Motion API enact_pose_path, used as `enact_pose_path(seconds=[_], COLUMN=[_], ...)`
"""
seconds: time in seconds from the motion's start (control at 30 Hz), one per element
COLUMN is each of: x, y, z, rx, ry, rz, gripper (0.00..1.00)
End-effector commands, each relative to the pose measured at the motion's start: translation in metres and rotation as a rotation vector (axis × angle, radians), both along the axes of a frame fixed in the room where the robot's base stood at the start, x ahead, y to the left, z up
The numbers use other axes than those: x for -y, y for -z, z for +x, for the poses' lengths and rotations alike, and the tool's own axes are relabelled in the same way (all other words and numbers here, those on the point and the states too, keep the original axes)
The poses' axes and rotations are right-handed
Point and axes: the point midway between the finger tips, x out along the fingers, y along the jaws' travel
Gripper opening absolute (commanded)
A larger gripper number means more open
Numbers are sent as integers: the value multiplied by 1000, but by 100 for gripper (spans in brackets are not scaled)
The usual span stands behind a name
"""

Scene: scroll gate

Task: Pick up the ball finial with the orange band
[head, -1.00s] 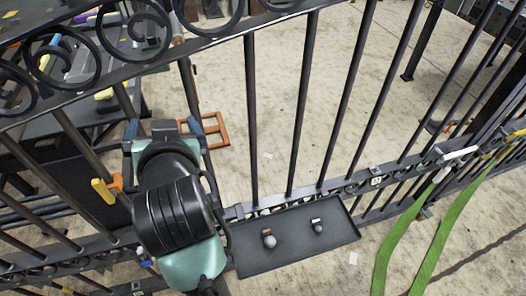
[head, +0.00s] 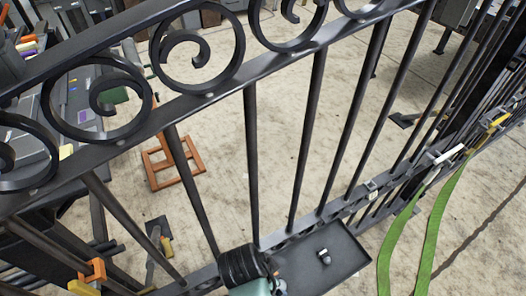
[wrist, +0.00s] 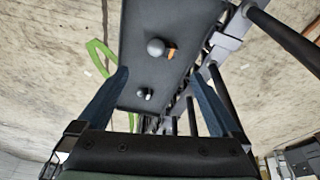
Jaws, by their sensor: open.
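In the wrist view the ball finial with the orange band (wrist: 156,47) has a grey ball and a short orange part beside it. It lies on a dark tray (wrist: 185,25). A second finial (wrist: 141,92) with a white band lies on the same tray; it also shows in the head view (head: 324,256). My gripper (wrist: 159,76) is open and empty, its two blue fingers wide apart. The orange-banded finial appears beyond the fingertips, between their lines, not touched. In the head view my arm covers part of the tray, and I cannot make out the orange-banded finial there.
The black scroll gate (head: 255,165) stands along the tray, its bars close to my arm. Green straps (head: 435,225) hang at the right. An orange frame (head: 172,165) lies on the floor behind the gate. A cluttered bench is at upper left.

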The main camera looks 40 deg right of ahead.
Motion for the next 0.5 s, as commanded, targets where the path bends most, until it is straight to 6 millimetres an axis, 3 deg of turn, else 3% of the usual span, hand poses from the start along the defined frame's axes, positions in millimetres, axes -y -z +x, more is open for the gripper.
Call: enact_pose_path(seconds=[0.13,0.5], x=[2,19], y=[10,69], z=[0,0], rx=[-1,1], ry=[-1,-2], rz=[1,1], gripper=[100,100])
